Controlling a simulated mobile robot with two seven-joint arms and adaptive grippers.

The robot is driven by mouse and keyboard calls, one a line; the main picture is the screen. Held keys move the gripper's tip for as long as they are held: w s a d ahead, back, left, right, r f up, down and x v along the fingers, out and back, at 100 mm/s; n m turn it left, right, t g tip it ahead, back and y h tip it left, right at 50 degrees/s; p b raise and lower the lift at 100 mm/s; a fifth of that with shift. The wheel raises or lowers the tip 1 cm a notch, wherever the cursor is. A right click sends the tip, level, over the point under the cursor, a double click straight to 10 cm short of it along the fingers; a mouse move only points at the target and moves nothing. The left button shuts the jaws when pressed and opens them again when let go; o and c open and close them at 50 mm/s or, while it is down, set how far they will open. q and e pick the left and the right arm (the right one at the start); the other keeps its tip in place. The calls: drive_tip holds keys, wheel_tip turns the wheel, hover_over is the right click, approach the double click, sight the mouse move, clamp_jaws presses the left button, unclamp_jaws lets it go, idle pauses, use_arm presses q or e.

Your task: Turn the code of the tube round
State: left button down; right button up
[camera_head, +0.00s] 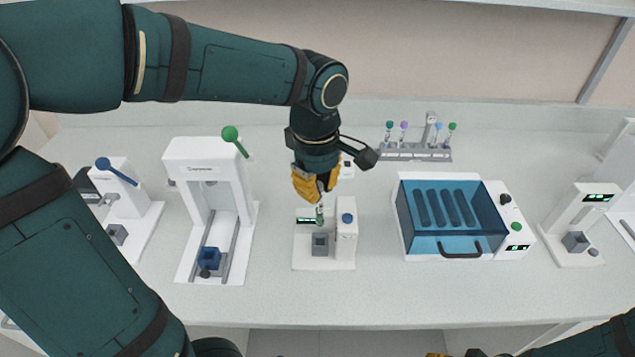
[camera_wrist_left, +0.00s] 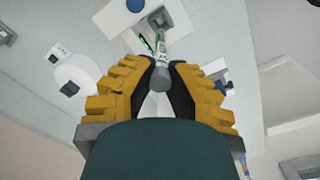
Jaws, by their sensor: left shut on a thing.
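My left gripper (camera_head: 318,192) is shut on a small tube (camera_head: 320,214) and holds it over a white device (camera_head: 345,258) with a grey square holder (camera_head: 320,243). In the left wrist view the gripper (camera_wrist_left: 160,72) has the tube (camera_wrist_left: 161,50) between its dark finger pads. A grey end of the tube points toward the camera. Its body has a pale label with dark marks, too small to read as a code. The tube's lower end is near the holder; I cannot tell whether they touch. Only a yellow sliver of my right gripper (camera_head: 436,354) shows.
A white press-like machine (camera_head: 195,160) with a green-knobbed lever stands to the left. A blue-lidded box (camera_head: 450,220) stands to the right. A rack (camera_head: 415,152) with several capped tubes is behind. The front strip of the table is clear.

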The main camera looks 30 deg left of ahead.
sight(319, 227)
use_arm(q)
drive_tip(key=shift+f+b, duration=0.3)
drive_tip(key=shift+f, duration=0.25)
drive_tip(key=shift+f+b, duration=2.45)
drive_tip(key=shift+f, duration=0.95)
drive_tip(key=n, duration=0.5)
drive_tip(key=shift+d, duration=0.1)
drive_tip(key=n, duration=0.6)
drive_tip(key=shift+s+d, duration=0.1)
drive_tip(key=shift+f+b, duration=0.15)
drive_tip(key=shift+b, duration=0.2)
drive_tip(key=c, duration=1)
unclamp_jaws()
